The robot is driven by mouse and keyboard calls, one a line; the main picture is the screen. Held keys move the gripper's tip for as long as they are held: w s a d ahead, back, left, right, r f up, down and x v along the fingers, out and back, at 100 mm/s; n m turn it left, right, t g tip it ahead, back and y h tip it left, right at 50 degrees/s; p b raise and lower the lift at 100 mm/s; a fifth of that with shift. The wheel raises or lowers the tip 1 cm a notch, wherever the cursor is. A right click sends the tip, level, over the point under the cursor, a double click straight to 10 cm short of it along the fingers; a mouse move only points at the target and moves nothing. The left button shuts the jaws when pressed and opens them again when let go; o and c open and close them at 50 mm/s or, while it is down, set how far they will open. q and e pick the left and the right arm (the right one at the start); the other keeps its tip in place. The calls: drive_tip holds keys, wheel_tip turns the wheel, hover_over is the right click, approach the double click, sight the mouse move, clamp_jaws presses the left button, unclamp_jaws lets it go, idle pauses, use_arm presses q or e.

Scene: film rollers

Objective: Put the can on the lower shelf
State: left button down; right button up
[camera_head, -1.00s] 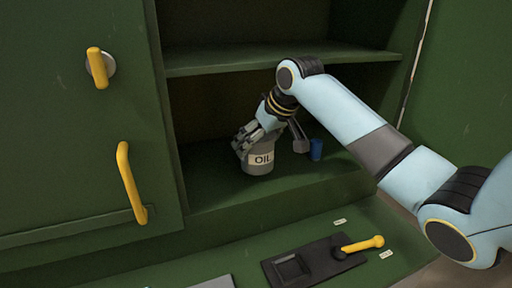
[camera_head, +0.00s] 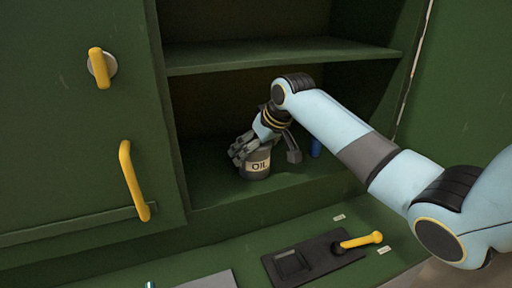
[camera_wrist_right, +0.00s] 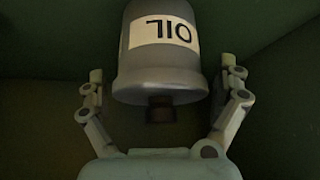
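The grey can (camera_head: 257,172) with a pale OIL label stands upright on the lower shelf (camera_head: 215,190) of the green cabinet. My right gripper (camera_head: 266,150) reaches down over its top from the right. In the right wrist view the can (camera_wrist_right: 160,65) shows upside down, its dark cap towards the palm. The fingers of the right gripper (camera_wrist_right: 165,85) are spread on both sides of it, with a gap visible on each side. The gripper is open around the can. My left gripper is not in view.
A small blue object (camera_head: 315,147) stands behind and right of the can. The upper shelf (camera_head: 270,56) runs above my gripper. A door with yellow handles (camera_head: 131,180) is at left. A yellow lever (camera_head: 361,241) sits on the front panel.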

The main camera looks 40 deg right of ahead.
drive_tip(key=v, duration=1.2)
drive_tip(key=shift+r, duration=0.15)
drive_tip(key=shift+s, duration=0.1)
